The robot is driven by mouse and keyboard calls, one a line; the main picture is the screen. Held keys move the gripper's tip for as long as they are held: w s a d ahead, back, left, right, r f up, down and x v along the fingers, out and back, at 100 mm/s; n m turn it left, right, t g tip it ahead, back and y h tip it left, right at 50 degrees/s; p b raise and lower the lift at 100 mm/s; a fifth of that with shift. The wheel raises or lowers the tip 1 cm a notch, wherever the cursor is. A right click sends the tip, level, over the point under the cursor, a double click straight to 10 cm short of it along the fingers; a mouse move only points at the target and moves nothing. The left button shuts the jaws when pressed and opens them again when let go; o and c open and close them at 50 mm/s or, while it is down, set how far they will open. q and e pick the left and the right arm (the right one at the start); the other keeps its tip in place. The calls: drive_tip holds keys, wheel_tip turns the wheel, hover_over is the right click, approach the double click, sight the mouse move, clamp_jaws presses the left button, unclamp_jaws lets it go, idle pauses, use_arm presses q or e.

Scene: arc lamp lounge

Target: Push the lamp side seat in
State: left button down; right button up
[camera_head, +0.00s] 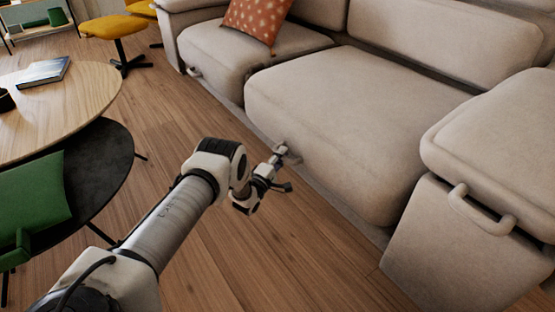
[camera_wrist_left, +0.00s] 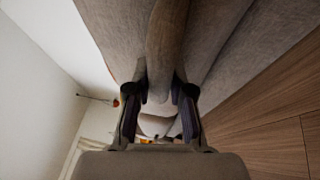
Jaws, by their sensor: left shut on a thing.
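A beige sofa with several seat sections runs across the head view. Its middle seat (camera_head: 345,125) stands out farther toward the floor than the far-left seat (camera_head: 235,52). My left gripper (camera_head: 279,162) is at the lower front of the middle seat, shut on its beige handle (camera_head: 290,152). In the left wrist view, the handle (camera_wrist_left: 160,75) runs between the two fingers of the left gripper (camera_wrist_left: 161,98). No lamp shows, so I cannot tell by it which seat is on the lamp side. My right gripper is out of view.
The near-right seat (camera_head: 485,135) has its own handle (camera_head: 482,212). A round wooden table (camera_head: 75,95), a lower black table (camera_head: 105,165) and a green chair (camera_head: 35,205) stand left of my arm. A strip of wood floor (camera_head: 175,115) is clear between table and sofa.

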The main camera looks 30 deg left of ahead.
use_arm(q)
drive_tip(key=c, duration=1.2)
unclamp_jaws()
drive_tip(key=shift+w+d+r, duration=0.1)
drive_tip(key=shift+w+r, duration=0.05)
drive_tip(key=shift+w, duration=0.05)
drive_tip(key=shift+o, duration=0.9)
drive_tip(key=shift+w+d, duration=0.1)
drive_tip(key=s+f, duration=0.2)
drive_tip(key=s, duration=0.9)
drive_tip(key=shift+s+f, duration=0.2)
drive_tip(key=shift+s, duration=0.2)
